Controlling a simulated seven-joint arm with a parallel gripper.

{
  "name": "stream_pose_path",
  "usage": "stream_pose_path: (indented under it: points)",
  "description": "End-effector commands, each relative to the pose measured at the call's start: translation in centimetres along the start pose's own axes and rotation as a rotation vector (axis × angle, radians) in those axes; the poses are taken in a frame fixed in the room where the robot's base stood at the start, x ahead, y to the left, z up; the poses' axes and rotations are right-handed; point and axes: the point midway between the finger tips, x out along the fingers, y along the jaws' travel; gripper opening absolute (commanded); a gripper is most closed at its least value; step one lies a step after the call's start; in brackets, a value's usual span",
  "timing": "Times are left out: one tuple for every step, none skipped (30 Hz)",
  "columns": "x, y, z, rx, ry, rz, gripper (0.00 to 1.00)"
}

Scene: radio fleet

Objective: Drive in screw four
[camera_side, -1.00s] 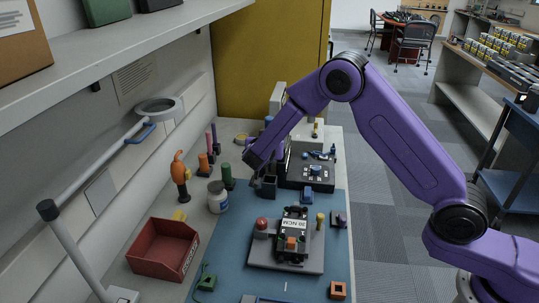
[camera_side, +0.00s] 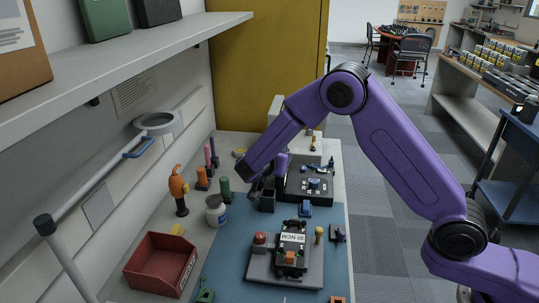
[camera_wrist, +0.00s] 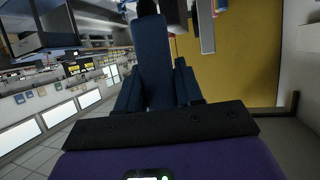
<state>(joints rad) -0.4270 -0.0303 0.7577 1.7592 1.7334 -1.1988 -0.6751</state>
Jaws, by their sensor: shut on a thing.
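The dark radio unit (camera_side: 291,254) with a white label lies on a grey fixture plate (camera_side: 258,269) on the blue mat, in the side view. A red-topped knob (camera_side: 260,238) stands on the plate's left part. My gripper (camera_side: 255,184) is up and behind the radio, close to a dark square holder (camera_side: 267,201). In the wrist view my gripper (camera_wrist: 158,92) is shut on a long dark blue thing (camera_wrist: 153,52) that points away from the palm. I cannot tell its exact kind. The screws are too small to make out.
A black case (camera_side: 308,181) with small parts lies behind the mat. A red bin (camera_side: 160,264), a white jar (camera_side: 215,211), an orange-handled tool (camera_side: 178,190) and a green post (camera_side: 225,188) stand left. A shelf (camera_side: 130,56) overhangs the left side.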

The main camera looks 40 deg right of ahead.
Motion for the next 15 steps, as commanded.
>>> stream_pose_path:
  points:
    - [-0.8, 1.2, 0.0, 0.027, 0.001, 0.063, 0.0]
    - [-1.2, 2.0, 0.0, 0.043, 0.001, 0.103, 0.0]
    - [-1.9, 3.0, 0.1, 0.065, 0.001, 0.156, 0.0]
    - [-2.4, 3.8, 0.1, 0.082, 0.001, 0.195, 0.0]
    - [-2.9, 4.6, 0.2, 0.097, 0.001, 0.233, 0.0]
    - [-3.6, 5.6, 0.3, 0.116, 0.002, 0.281, 0.0]
    - [-4.1, 6.3, 0.4, 0.13, 0.002, 0.314, 0.0]
    - [-4.7, 6.9, 0.5, 0.142, 0.001, 0.345, 0.0]
    - [-5.3, 7.7, 0.6, 0.158, 0.001, 0.383, 0.0]
    - [-5.7, 8.2, 0.7, 0.169, 0.002, 0.408, 0.0]
    - [-6.1, 8.6, 0.7, 0.178, 0.001, 0.429, 0.0]
    - [-6.6, 9.1, 0.8, 0.188, 0.002, 0.455, 0.0]
    - [-6.9, 9.4, 0.9, 0.196, 0.001, 0.47, 0.0]
    - [-7.1, 9.7, 0.9, 0.201, 0.001, 0.482, 0.0]
    - [-7.4, 10.0, 1.0, 0.205, 0.001, 0.497, 0.0]
